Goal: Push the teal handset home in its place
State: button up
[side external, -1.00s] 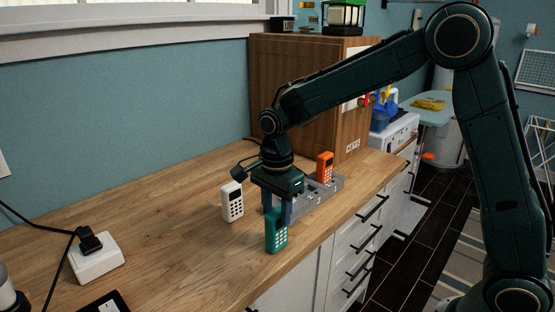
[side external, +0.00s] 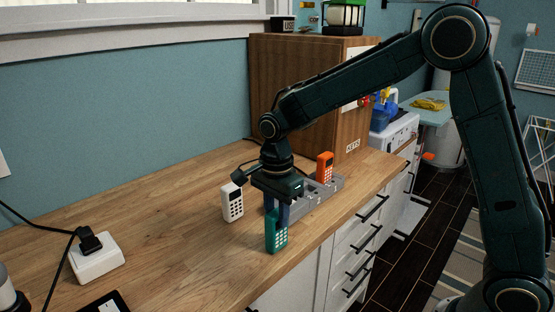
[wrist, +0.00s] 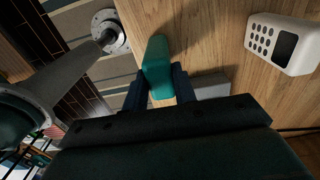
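The teal handset (side external: 277,234) is upright near the front edge of the wooden counter, in front of the near end of the grey holder (side external: 322,194). My gripper (side external: 277,212) points down at its top, with the fingers close together. In the wrist view, the fingers (wrist: 167,86) lie on either side of the near end of the teal handset (wrist: 158,62) and appear to hold it. Part of the grey holder (wrist: 212,84) shows beside the right finger. My gripper hides some of the holder in the side view.
An orange handset (side external: 325,166) stands in the holder's far part. A white handset (side external: 232,202) stands left of my gripper, also in the wrist view (wrist: 283,43). A wooden cabinet (side external: 305,95) stands behind. The counter's left middle is clear; a white socket box (side external: 97,259) is front left.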

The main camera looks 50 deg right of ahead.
jog(key=shift+r, duration=0.1)
dwell(0.3)
jog(key=shift+r, duration=2.9)
jog(key=w+d+r, duration=0.2)
jog(key=w+d, duration=0.1)
jog(key=d, duration=0.7)
jog(key=w+d+r, duration=0.1)
jog(key=w+d, duration=0.3)
jog(key=d, duration=0.6)
jog(key=shift+r, duration=0.35)
jog(key=shift+f, duration=0.15)
jog(key=shift+f, duration=2.35)
